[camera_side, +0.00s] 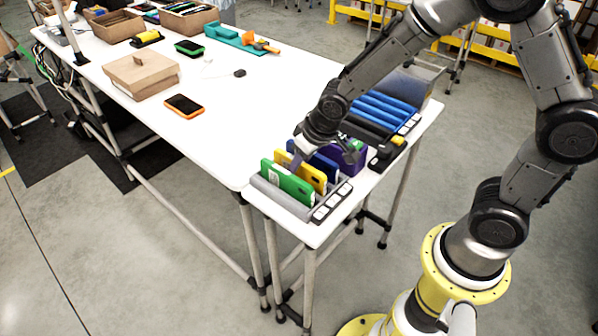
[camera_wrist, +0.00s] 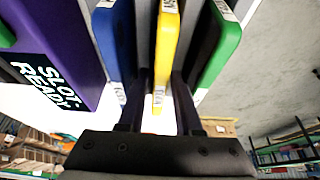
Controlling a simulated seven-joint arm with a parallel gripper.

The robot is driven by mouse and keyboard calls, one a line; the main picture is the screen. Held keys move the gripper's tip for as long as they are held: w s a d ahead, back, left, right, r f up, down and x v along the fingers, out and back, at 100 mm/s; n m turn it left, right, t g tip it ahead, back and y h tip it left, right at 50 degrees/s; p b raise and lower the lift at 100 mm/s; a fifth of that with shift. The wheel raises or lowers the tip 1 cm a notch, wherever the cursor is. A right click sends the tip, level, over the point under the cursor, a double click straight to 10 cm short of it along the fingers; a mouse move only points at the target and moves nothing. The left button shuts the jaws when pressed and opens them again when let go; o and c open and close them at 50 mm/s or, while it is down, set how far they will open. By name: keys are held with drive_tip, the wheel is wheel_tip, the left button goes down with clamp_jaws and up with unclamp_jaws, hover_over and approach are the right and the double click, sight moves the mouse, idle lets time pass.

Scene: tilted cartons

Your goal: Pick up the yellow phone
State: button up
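The yellow phone (camera_side: 308,177) stands on edge in a rack, between a green phone (camera_side: 287,183) and a blue phone (camera_side: 323,166). In the wrist view the yellow phone (camera_wrist: 168,40) is in the middle, with the blue phone (camera_wrist: 115,40) to its left and the green phone (camera_wrist: 215,50) to its right. My gripper (camera_side: 296,162) is down at the rack from above, and hides part of the phones in the side view. In the wrist view its two dark fingers (camera_wrist: 165,85) lie on either side of the yellow phone, with a light gap visible on the right. The gripper looks open.
The rack (camera_side: 330,203) sits at the table's near corner. A purple block (camera_side: 347,158) labelled "SLOT READY" (camera_wrist: 50,80) stands beside the blue phone. A second rack with blue items (camera_side: 385,108) is behind. An orange-edged phone (camera_side: 184,106) and a carton (camera_side: 140,76) lie farther left.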

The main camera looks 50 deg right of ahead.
clamp_jaws()
drive_tip(key=shift+r, duration=0.2)
